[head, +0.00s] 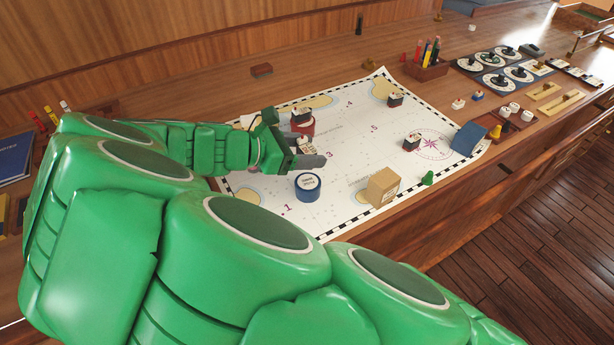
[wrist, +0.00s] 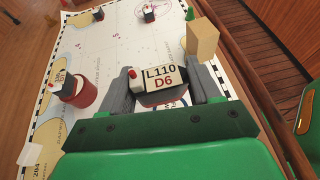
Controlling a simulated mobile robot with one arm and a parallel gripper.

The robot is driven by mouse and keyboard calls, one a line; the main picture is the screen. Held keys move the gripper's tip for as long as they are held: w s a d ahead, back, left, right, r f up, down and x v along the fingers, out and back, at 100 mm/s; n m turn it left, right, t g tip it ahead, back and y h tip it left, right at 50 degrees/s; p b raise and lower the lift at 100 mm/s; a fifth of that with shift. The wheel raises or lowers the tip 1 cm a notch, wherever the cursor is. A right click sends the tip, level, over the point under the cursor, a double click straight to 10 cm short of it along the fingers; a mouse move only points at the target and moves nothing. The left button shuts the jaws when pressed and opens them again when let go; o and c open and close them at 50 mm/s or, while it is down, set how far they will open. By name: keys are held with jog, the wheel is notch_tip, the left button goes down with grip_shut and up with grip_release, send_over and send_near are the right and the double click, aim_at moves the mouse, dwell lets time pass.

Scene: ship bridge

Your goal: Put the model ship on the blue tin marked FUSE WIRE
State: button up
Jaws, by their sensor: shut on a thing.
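My gripper (head: 306,155) is shut on a small model ship (wrist: 158,78). The ship has a dark hull, a white top with a red spot, and a label reading L110 D6; it also shows between the fingers in the head view. The blue tin (head: 307,189) is round with a white label, its print too small to read. It stands on the chart, in front of and lower than my gripper in the head view. In the wrist view a blue and white part of the tin (wrist: 171,104) shows beneath the ship, mostly hidden by ship and gripper.
A red tin (wrist: 88,95) with another model ship (wrist: 66,84) on it stands left of my gripper in the wrist view. A tan box (head: 382,187) stands right of the blue tin. More ships (head: 412,141) and a green pawn (head: 428,178) stand on the chart (head: 345,150).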

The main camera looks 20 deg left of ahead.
aim_at(306, 182)
jog(key=shift+f, duration=3.5)
jog(key=shift+f, duration=0.15)
jog(key=o, duration=1.1)
jog(key=shift+o, duration=0.2)
jog(key=v, duration=1.2)
jog(key=shift+r, duration=0.25)
